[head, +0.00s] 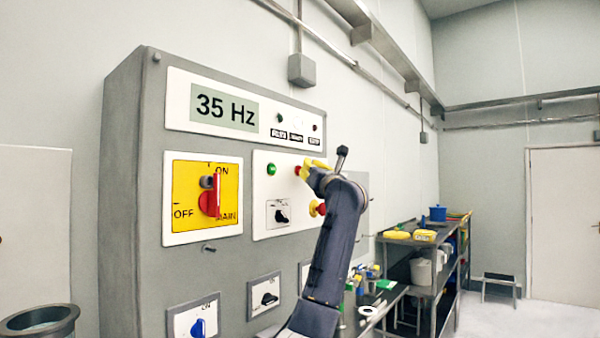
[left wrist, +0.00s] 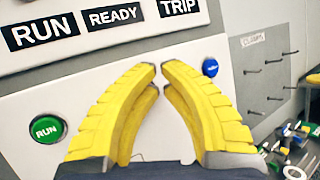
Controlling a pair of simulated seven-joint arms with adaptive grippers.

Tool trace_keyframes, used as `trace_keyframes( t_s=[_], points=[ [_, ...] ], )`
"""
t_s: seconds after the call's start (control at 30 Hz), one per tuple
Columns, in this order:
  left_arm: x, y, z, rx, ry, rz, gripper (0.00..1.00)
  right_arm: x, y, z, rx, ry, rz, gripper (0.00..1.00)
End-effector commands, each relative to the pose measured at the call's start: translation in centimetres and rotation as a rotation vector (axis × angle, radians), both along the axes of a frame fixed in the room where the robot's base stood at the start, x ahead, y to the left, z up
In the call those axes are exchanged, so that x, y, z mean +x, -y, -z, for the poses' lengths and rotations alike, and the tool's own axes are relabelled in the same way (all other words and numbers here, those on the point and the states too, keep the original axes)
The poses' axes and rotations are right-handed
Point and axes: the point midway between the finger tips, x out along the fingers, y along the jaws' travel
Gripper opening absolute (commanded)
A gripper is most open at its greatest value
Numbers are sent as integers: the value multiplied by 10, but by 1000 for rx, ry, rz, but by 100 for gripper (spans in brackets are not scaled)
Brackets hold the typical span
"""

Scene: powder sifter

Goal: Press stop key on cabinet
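The grey cabinet (head: 128,200) fills the left-middle of the head view, its display reading 35 Hz. A red button (head: 298,170), likely the stop key, shows just left of my left gripper's yellow fingers (head: 312,167). I cannot tell whether they touch it. A green button (head: 271,169) sits left of it; the left wrist view shows it labelled RUN (left wrist: 46,130). There, my left gripper (left wrist: 159,72) has its fingertips together, with a slim gap and nothing held, and no red button shows; the fingers may hide it. My right gripper is in neither view.
A red and yellow knob (head: 317,208) sits below the fingers, beside a black selector (head: 281,215). The yellow main switch plate (head: 190,208) is to the left. A blue button (left wrist: 210,67) lies right of the fingers. Shelves (head: 415,240) stand beyond the cabinet.

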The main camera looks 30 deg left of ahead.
Motion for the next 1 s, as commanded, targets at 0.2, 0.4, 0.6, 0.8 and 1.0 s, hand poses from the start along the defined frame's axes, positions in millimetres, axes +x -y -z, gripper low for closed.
trace_keyframes(
  t_s=[0.2, 0.4, 0.6, 0.8, 1.0],
  points=[
    [-1, 7, 0, 1, 1, 0, 0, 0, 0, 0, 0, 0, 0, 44],
    [-1, 7, 0, 1, 0, 0, 0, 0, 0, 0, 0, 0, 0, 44],
    [-1, 10, 0, 1, -1, 1, 0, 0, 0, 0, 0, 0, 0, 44],
    [-2, 22, 0, 1, 0, 2, 0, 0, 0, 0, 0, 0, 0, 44],
    [-4, 38, 0, 0, -1, 2, 0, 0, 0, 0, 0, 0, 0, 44]
  ],
)
